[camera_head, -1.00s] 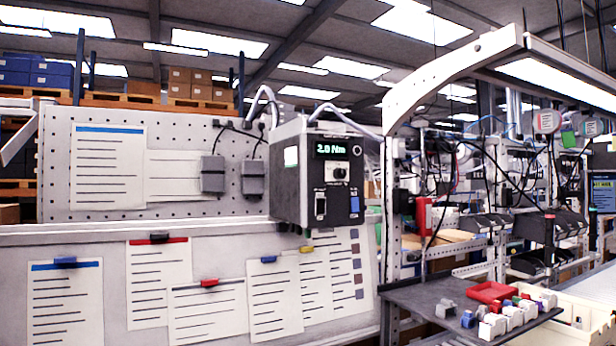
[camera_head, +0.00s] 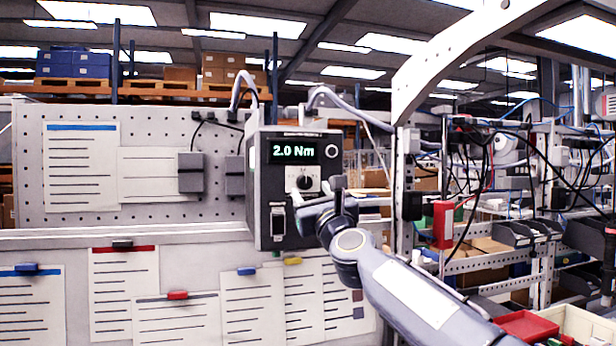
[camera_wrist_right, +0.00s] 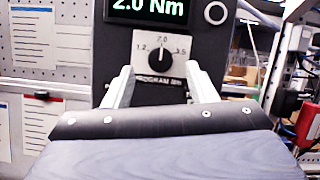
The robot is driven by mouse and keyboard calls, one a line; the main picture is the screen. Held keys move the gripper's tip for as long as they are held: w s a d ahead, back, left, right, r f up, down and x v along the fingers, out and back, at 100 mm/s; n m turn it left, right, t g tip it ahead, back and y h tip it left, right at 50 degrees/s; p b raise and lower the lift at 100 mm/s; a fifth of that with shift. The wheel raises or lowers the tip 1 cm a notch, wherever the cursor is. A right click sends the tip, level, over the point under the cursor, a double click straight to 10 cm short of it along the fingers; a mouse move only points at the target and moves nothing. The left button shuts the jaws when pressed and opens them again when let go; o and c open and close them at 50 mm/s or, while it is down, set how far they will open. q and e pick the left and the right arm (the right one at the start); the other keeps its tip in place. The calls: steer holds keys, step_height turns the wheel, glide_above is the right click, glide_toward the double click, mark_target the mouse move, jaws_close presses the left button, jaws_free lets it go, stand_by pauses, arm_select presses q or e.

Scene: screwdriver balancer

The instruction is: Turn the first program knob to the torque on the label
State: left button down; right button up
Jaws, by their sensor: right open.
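The grey controller box (camera_head: 265,180) hangs on the pegboard, and its green display (camera_head: 292,152) reads 2.0 Nm. Below the display is the black program knob (camera_head: 305,182) on a white plate. In the right wrist view the knob (camera_wrist_right: 161,54) points up at 2.0, with 1.2 to its left and 3.5 to its right. My right gripper (camera_wrist_right: 161,86) is open, its pale fingers apart below and either side of the knob, with nothing between them. In the head view the right gripper (camera_head: 316,204) is just in front of the panel's lower part. My left gripper is out of view.
A metal post (camera_head: 403,190) and a red device (camera_head: 443,224) stand to the right. A red tray (camera_head: 527,326) is at lower right.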

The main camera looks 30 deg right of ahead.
mark_target(306, 184)
steer(key=p+x, duration=0.1)
steer(key=x, duration=0.2)
steer(key=shift+w+r+p, duration=0.1)
steer(key=shift+w+p, duration=0.15)
steer(key=shift+p, duration=0.15)
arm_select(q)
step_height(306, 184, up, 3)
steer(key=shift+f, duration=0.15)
arm_select(e)
steer(key=c, duration=1)
